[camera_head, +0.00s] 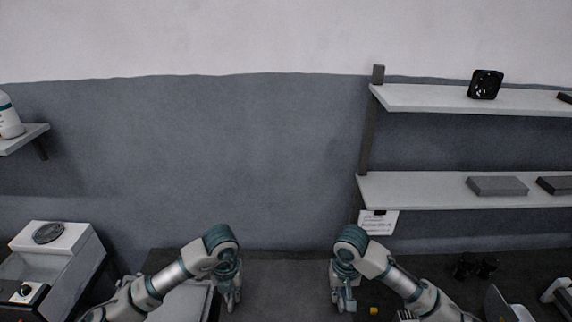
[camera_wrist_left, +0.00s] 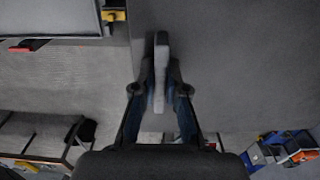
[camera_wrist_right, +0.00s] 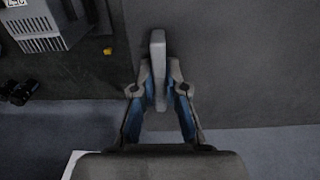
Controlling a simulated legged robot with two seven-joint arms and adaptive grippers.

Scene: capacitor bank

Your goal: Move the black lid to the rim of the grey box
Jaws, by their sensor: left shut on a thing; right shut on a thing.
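A wide dark panel, which looks like the black lid (camera_head: 285,290), spans the space between my two grippers in the head view. It also fills much of the left wrist view (camera_wrist_left: 245,65) and the right wrist view (camera_wrist_right: 240,65). My left gripper (camera_head: 231,300) is shut on a grey bar (camera_wrist_left: 161,75) at one side of it, seemingly a handle. My right gripper (camera_head: 344,300) is shut on a similar bar (camera_wrist_right: 158,70) at the other side. A light grey shape, possibly the grey box (camera_head: 183,302), lies left of my left gripper, partly behind my arm.
A white-topped machine (camera_head: 50,240) stands at the far left. A shelf unit (camera_head: 430,190) hangs on the wall at the right. A small yellow block (camera_head: 374,310) and dark cylinders (camera_head: 485,267) lie right of my right gripper.

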